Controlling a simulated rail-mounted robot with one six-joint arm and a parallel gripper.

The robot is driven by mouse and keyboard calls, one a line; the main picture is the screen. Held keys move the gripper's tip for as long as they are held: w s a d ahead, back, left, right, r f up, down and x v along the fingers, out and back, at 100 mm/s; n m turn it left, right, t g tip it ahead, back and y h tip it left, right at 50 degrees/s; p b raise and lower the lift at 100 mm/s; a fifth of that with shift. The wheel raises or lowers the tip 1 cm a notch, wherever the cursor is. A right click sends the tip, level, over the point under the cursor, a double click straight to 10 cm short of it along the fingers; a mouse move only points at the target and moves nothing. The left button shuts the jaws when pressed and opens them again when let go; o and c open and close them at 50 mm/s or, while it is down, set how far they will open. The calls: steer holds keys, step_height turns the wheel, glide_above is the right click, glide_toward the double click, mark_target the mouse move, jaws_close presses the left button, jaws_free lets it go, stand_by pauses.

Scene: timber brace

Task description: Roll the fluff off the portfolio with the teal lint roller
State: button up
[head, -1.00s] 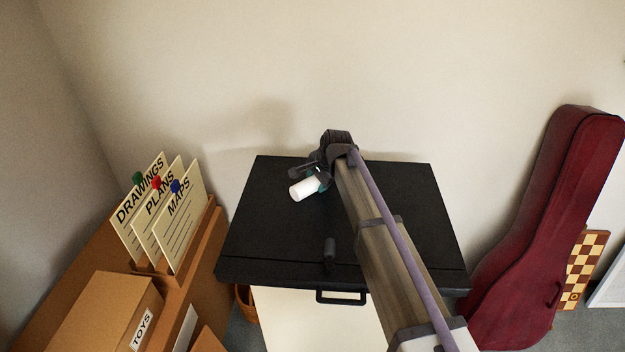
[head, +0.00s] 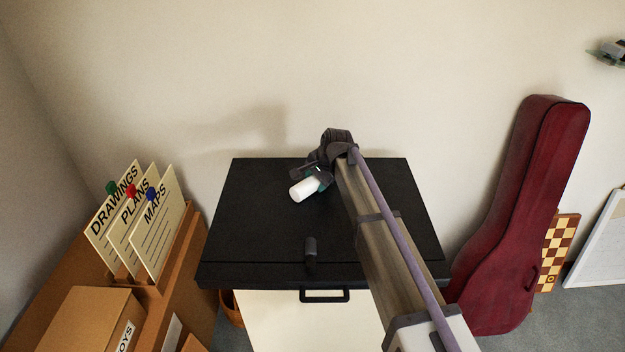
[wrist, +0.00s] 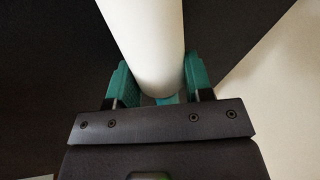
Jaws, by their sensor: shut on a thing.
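The black portfolio (head: 270,235) lies flat, with its handle (head: 324,296) at the front edge. My gripper (head: 322,178) is over its back middle part, shut on the teal lint roller, whose white roll (head: 303,190) points to the front left. In the wrist view the white roll (wrist: 150,45) sticks out between the teal-sided fingers, with a bit of teal (wrist: 165,99) at its base. The grip hides most of the handle. I cannot tell whether the roll touches the portfolio.
At left are cards (head: 155,225) in a holder and a cardboard box (head: 85,320). At right are a dark red instrument case (head: 520,215) and a chessboard (head: 560,250). A pale wall (head: 200,70) is behind.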

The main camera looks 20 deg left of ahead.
mark_target(255, 186)
steer(key=shift+w+d, duration=0.25)
steer(key=shift+d, duration=0.35)
steer(key=shift+w+d, duration=0.25)
steer(key=shift+d, duration=0.35)
steer(key=shift+r, duration=0.1)
steer(key=shift+s+a, duration=0.3)
steer(key=shift+a, duration=0.4)
steer(key=shift+s+a, duration=0.3)
steer(key=shift+a, duration=0.4)
steer(key=shift+s+a, duration=1.15)
steer(key=shift+a, duration=1.55)
steer(key=shift+s+a, duration=1.2)
steer(key=shift+a, duration=1.55)
steer(key=shift+s+a, duration=1.15)
steer(key=shift+a, duration=1.55)
step_height(255, 186, up, 6)
steer(key=p, duration=0.6)
